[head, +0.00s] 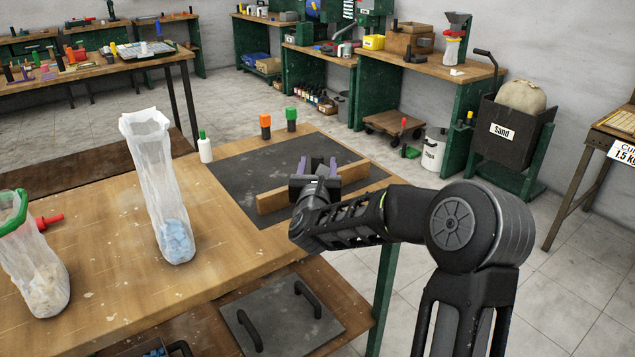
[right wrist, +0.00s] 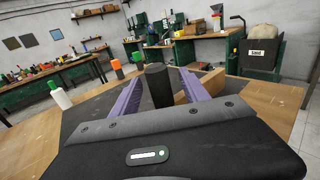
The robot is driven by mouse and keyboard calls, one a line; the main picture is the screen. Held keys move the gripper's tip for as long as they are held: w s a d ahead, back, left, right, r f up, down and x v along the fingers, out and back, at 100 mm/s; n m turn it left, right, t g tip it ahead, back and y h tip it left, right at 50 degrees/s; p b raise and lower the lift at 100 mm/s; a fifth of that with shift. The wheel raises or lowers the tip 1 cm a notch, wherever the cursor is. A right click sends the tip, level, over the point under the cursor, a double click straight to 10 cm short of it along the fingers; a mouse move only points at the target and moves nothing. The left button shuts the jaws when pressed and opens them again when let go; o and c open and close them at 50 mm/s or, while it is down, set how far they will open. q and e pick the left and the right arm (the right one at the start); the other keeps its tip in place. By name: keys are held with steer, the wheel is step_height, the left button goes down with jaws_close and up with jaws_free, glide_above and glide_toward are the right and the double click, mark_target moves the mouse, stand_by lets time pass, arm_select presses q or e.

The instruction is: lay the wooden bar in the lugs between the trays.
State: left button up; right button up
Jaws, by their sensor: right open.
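The wooden bar (head: 354,173) lies on the dark mat (head: 240,172) at the far right corner of the workbench. My right gripper (head: 320,166), with purple fingers, is over the middle of the bar and hides part of it. In the right wrist view the fingers are spread apart, and the bar (right wrist: 212,83) shows behind and beside the right finger. A black upright cylinder (right wrist: 157,86) stands between the fingers; I cannot tell if it is fixed to the bar. I cannot make out the lugs or the trays. My left gripper is not in view.
A tall translucent bag (head: 150,160) and a green-rimmed bag (head: 35,265) stand on the bench. A white bottle (head: 205,148) and orange-capped (head: 265,125) and green-capped (head: 291,118) containers stand near the mat. A grey plate with black handles (head: 315,335) is below the bench top.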

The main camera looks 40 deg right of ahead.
steer(key=x, duration=0.4)
steer(key=shift+w+p, duration=0.15)
steer(key=shift+p, duration=0.25)
jaws_close()
stand_by(0.5)
steer(key=shift+r, duration=0.1)
stand_by(0.8)
